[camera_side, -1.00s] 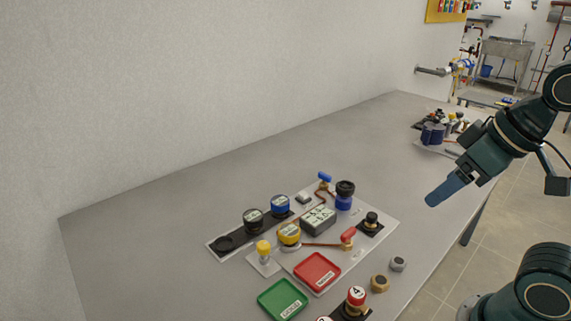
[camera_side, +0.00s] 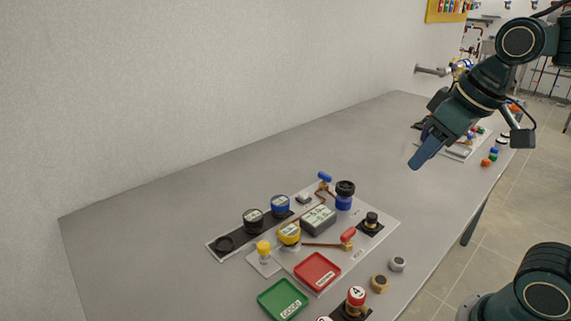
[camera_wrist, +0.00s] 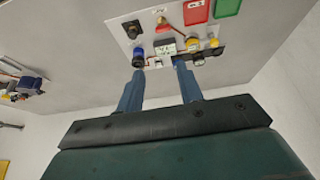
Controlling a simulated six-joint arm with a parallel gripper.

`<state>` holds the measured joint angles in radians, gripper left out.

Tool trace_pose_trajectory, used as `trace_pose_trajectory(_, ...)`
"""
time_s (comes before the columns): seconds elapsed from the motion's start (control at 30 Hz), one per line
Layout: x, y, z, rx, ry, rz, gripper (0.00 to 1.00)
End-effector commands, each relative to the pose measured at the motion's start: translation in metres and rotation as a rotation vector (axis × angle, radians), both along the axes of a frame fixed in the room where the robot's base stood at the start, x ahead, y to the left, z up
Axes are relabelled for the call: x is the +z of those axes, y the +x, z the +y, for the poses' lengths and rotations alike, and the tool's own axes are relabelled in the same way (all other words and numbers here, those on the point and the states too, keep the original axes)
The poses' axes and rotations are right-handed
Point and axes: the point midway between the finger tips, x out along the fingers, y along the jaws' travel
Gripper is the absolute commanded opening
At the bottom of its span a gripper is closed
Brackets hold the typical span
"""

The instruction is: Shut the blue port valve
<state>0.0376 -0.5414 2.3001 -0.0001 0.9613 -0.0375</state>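The blue valve handle (camera_side: 324,176) sits at the far edge of the grey board (camera_side: 385,218), on a copper-coloured pipe, in the side view. I cannot make it out clearly in the wrist view. A red valve handle (camera_side: 348,235) is on a second pipe nearer the front. My gripper (camera_side: 416,166) is above the table, right of the board and well apart from the blue handle. In the wrist view my gripper (camera_wrist: 158,67) has its two fingers spread with nothing between them.
Around the handle stand a blue-and-black cylinder (camera_side: 344,198), a grey box (camera_side: 317,221) and blue-topped gauge (camera_side: 280,206). Red (camera_side: 317,271) and green (camera_side: 282,299) trays lie in front. A second cluster is behind my gripper. The table left of the board is clear.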

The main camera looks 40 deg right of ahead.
Motion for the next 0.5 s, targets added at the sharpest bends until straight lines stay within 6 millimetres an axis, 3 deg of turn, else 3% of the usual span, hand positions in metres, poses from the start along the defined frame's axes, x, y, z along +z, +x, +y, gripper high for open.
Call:
trace_pose_trajectory(0.2, 0.016, 0.048, -0.011, -0.005, -0.008, 0.059, 0.36)
trace_pose_trajectory(0.5, 0.022, 0.114, -0.029, -0.005, -0.014, 0.137, 0.36)
